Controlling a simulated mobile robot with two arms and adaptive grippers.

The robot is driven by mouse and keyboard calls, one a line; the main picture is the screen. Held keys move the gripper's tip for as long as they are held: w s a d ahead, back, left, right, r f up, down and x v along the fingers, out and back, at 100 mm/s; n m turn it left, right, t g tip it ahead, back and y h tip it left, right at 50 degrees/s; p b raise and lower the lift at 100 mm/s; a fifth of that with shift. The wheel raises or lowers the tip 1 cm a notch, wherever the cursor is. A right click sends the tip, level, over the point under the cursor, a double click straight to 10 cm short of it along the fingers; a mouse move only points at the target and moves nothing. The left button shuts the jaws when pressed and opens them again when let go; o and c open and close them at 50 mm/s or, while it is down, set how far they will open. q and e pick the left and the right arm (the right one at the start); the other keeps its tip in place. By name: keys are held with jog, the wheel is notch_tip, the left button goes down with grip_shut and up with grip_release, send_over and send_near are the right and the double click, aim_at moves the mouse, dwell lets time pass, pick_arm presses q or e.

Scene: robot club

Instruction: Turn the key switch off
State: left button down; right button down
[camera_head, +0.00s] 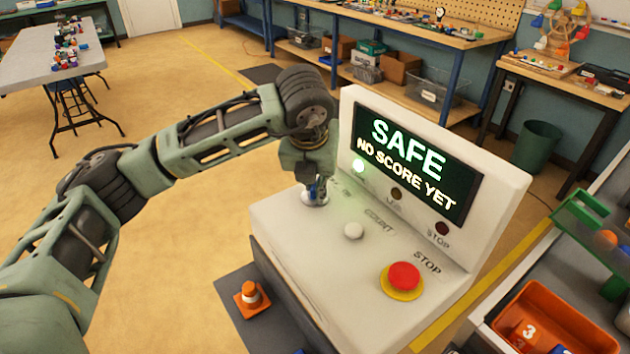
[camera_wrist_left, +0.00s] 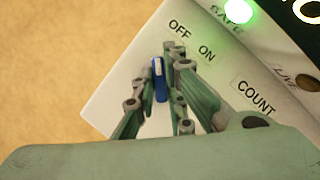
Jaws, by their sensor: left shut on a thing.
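The key switch (camera_head: 315,200) sits at the left of the white console's sloping top. Its blue key (camera_wrist_left: 160,82) stands between my fingers in the left wrist view, below the OFF and ON labels. My left gripper (camera_head: 317,186) reaches down over the switch and is shut on the key; its fingers also show in the wrist view (camera_wrist_left: 162,95). I cannot tell for sure which label the key points at. The console's screen (camera_head: 415,160) reads SAFE, and the green lamp (camera_head: 359,166) is lit. My right gripper is not in view.
A white COUNT button (camera_head: 353,231) and a red STOP button (camera_head: 404,276) are on the console top. A small orange cone (camera_head: 251,296) is at lower left. An orange bin (camera_head: 555,325) is at lower right. Open floor lies to the left.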

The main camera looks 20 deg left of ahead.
pick_arm(q)
jog(key=c, duration=1.8)
grip_release()
jog(key=v, duration=1.2)
jog(key=shift+f, duration=0.1)
